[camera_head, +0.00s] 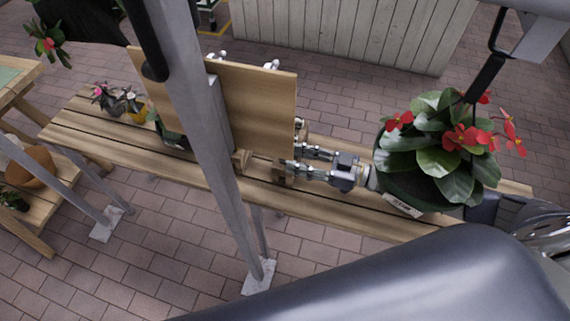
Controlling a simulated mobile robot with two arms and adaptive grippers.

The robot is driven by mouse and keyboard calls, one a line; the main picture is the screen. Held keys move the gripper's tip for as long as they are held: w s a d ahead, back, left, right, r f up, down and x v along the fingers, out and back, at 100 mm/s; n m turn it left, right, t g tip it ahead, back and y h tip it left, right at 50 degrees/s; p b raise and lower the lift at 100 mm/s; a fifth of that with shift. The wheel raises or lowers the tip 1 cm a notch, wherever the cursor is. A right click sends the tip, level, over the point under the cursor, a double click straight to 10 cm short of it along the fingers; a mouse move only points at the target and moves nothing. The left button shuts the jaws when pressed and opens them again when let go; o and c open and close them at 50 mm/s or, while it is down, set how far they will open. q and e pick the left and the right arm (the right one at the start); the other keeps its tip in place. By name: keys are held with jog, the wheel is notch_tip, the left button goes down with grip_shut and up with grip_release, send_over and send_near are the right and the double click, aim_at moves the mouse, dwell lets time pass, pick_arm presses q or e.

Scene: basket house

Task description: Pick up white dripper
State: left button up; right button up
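I cannot make out a white dripper for certain. Small white knob-like parts (270,65) show above the top edge of an upright wooden board (258,108), which hides what stands behind it. My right gripper (289,158) points left, low over the wooden bench (352,212), by the board's lower right corner. Its two fingers look apart, and I see nothing held between them. A small wooden block at the fingertips is partly hidden. My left gripper is not in view.
A potted plant with red flowers (437,162) stands on the bench, in front of part of my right arm. Small potted plants (122,103) stand at the bench's left end. A grey metal post (196,125) crosses the view. Another wooden table (18,85) is at far left.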

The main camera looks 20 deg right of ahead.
jog(key=shift+w+a+r, duration=0.15)
jog(key=shift+w+a, duration=0.2)
jog(key=shift+a, duration=0.15)
jog(key=shift+w+a, duration=0.2)
jog(key=shift+a, duration=0.1)
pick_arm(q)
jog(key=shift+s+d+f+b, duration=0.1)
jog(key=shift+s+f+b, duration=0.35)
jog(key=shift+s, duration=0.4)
pick_arm(e)
jog(key=x, duration=0.5)
jog(key=shift+w+a, duration=0.15)
jog(key=shift+a, duration=0.05)
jog(key=shift+c, duration=0.2)
jog(key=c, duration=0.7)
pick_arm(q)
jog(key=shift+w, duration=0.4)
pick_arm(e)
grip_shut()
